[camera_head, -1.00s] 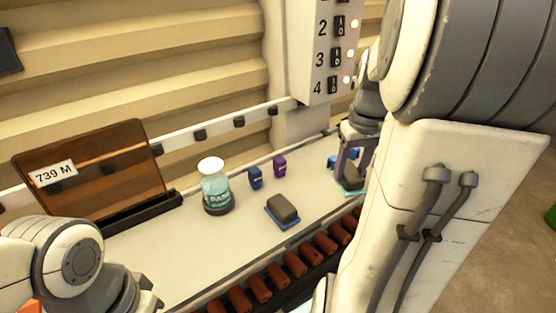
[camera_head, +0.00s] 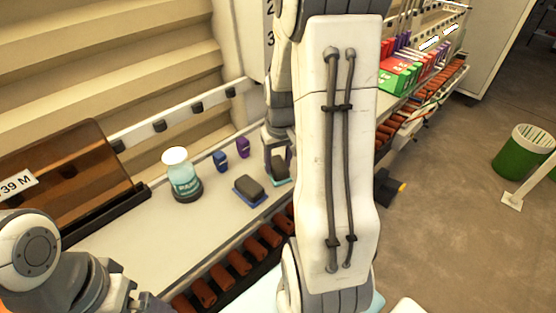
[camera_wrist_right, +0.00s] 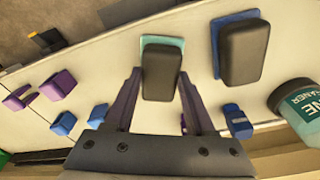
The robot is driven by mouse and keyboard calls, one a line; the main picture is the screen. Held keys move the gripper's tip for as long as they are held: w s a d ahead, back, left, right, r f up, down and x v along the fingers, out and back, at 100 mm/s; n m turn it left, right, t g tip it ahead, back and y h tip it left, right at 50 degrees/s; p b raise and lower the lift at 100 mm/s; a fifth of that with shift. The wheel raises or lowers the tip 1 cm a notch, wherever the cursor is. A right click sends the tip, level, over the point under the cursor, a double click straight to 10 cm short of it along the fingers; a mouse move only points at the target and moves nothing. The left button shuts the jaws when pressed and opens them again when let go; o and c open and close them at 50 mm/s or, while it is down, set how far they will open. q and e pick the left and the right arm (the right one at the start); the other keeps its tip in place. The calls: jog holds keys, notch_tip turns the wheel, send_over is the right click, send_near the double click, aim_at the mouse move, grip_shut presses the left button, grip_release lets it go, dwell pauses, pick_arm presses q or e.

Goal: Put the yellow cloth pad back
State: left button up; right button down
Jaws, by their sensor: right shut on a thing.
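No yellow cloth pad shows clearly in either view. My right gripper (camera_head: 275,155) is shut on a dark grey block with a teal base (camera_head: 281,168); in the right wrist view this block (camera_wrist_right: 161,75) sits between the two fingers. I cannot tell whether it touches the counter. A similar dark block with a blue base (camera_head: 249,190) lies on the counter just to its left; it also shows in the right wrist view (camera_wrist_right: 243,52), beside the held one with a small gap. My left arm comes in at the bottom left, its fingers out of the picture.
A teal bottle (camera_head: 182,177) and small blue (camera_head: 220,160) and purple (camera_head: 243,147) pieces stand on the white counter (camera_head: 140,240). A brown panel (camera_head: 65,175) stands at left. Rollers (camera_head: 222,275) line the front edge. A dark piece with a yellow end (camera_head: 390,190) shows beside my arm.

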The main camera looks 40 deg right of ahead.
aim_at(280, 167)
jog(key=shift+c, duration=1.2)
grip_release()
jog(key=shift+r, duration=0.1)
notch_tip(280, 167, up, 12)
jog(key=s+b, duration=0.1)
jog(key=b, duration=0.1)
jog(key=shift+a, duration=0.2)
jog(key=shift+s+f, duration=0.1)
jog(key=shift+f, duration=0.1)
